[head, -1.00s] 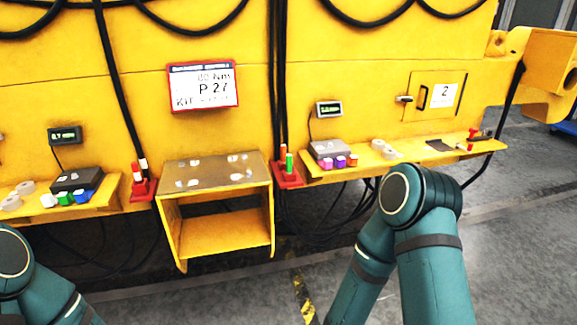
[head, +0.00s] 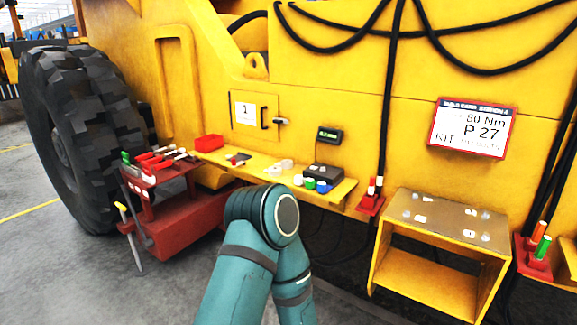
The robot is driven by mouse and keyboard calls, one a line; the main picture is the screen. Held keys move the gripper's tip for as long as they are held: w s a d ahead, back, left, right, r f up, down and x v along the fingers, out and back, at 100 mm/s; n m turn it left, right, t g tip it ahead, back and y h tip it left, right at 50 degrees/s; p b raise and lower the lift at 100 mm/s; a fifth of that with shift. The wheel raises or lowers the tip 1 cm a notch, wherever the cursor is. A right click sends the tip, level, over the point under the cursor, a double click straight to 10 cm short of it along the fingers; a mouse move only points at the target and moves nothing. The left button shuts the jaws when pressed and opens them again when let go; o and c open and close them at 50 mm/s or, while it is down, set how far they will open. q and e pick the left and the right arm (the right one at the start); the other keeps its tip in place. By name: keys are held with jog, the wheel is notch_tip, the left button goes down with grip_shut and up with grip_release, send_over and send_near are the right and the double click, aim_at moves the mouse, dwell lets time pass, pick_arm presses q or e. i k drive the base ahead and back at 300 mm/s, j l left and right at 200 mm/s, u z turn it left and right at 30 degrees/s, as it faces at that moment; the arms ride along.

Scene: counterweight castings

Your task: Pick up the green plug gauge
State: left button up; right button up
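Several green things show, and I cannot tell for certain which is the plug gauge. A green cylinder (head: 542,248) stands upright beside an orange one (head: 537,235) in a red holder (head: 532,266) at the far right. A small green block (head: 310,183) is at a dark box on the left shelf, between a white and a blue block. A green-ended tool (head: 126,158) is on the red cart at the left. My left arm's teal elbow shows at the lower middle; its gripper is out of view. My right gripper is also out of view.
A yellow open box (head: 440,237) with a grey top juts out at the right. A yellow shelf (head: 265,170) holds a red bin (head: 208,143) and a dark box (head: 324,172). The red tool cart (head: 180,224) stands by a large tyre (head: 75,135). Grey floor is open at lower left.

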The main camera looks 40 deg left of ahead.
aim_at(546, 242)
jog(key=i+l+u, duration=0.1)
jog(key=u, duration=0.25)
jog(key=l+u, duration=0.25)
jog(key=u, duration=0.15)
jog(key=i+l+u, duration=0.1)
jog(key=u, duration=0.25)
jog(key=l+u, duration=0.4)
jog(key=l, duration=0.7)
jog(key=k+l+u, duration=0.15)
jog(key=l, duration=0.85)
jog(key=i, duration=0.05)
